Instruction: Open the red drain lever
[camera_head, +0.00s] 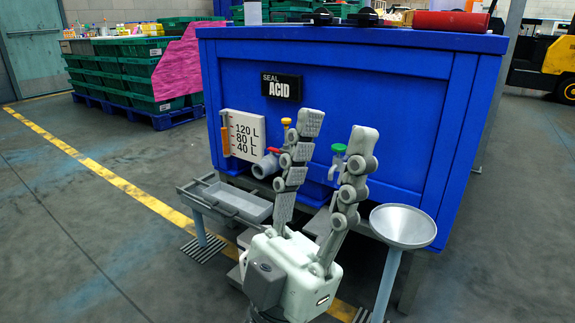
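The red drain lever (273,150) is a small red handle on top of a grey drain pipe (266,166) low on the front of the blue tank (360,95). My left gripper (337,130) rises from the bottom middle in front of the tank, its two fingers spread wide and nothing between them. Its left finger appears just right of the red lever and covers the area beside it. I cannot tell whether they touch. My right gripper is not in view.
A yellow knob (286,121) and a green tap (338,150) show close to my fingers. A white level gauge (245,135) is left of the pipe. A grey tray (225,201) stands below left, and a round funnel (403,225) on a stand is at right.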

